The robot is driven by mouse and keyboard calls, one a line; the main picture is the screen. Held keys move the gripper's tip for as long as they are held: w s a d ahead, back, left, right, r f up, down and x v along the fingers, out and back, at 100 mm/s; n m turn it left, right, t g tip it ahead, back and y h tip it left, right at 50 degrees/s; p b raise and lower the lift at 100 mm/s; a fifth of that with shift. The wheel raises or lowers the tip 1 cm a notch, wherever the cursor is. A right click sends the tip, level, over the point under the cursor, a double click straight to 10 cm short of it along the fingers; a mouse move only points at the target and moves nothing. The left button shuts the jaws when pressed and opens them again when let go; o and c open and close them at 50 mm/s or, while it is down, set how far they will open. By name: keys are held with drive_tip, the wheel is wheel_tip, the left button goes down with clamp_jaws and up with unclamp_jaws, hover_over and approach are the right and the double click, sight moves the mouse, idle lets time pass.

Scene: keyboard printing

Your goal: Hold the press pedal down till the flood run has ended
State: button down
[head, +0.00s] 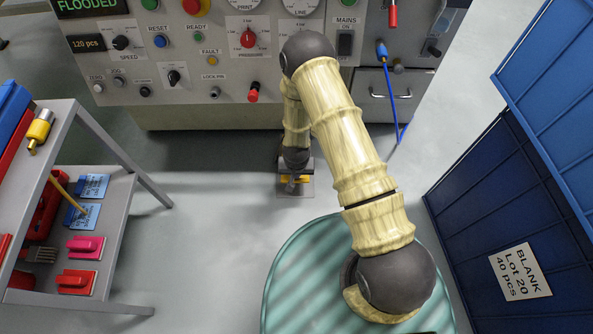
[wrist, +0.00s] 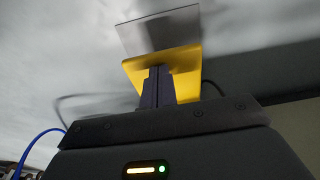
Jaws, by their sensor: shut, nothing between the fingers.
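The press pedal is a yellow plate on a grey base on the floor in front of the machine. In the head view only bits of yellow pedal (head: 304,178) show around my gripper (head: 291,182), which is over it. In the wrist view the pedal (wrist: 187,62) fills the space behind my fingers, and my shut, empty gripper (wrist: 158,70) overlaps it. I cannot tell whether the fingertips press on it or how far down it is. The machine's display (head: 88,5) reads "FLOODED" in green, partly cut off by the frame's top edge.
The control panel (head: 215,75) with knobs, buttons and a "120 pcs" counter (head: 87,43) stands ahead. A grey shelf rack (head: 120,185) with tools is at left. A blue crate (head: 500,200) labelled "BLANK Lot 20" is at right. A blue cable (head: 391,95) hangs by the drawer.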

drive_tip(key=shift+s+r+p, duration=0.1)
drive_tip(key=shift+r+p, duration=2.1)
drive_tip(key=shift+p, duration=0.15)
drive_tip(key=s+r+p, duration=0.4)
drive_tip(key=r, duration=0.5)
drive_tip(key=s+r+p, duration=0.3)
drive_tip(key=r+p, duration=0.2)
drive_tip(key=r, duration=0.3)
drive_tip(key=shift+s+r, duration=0.4)
drive_tip(key=shift+w+a+r, duration=0.1)
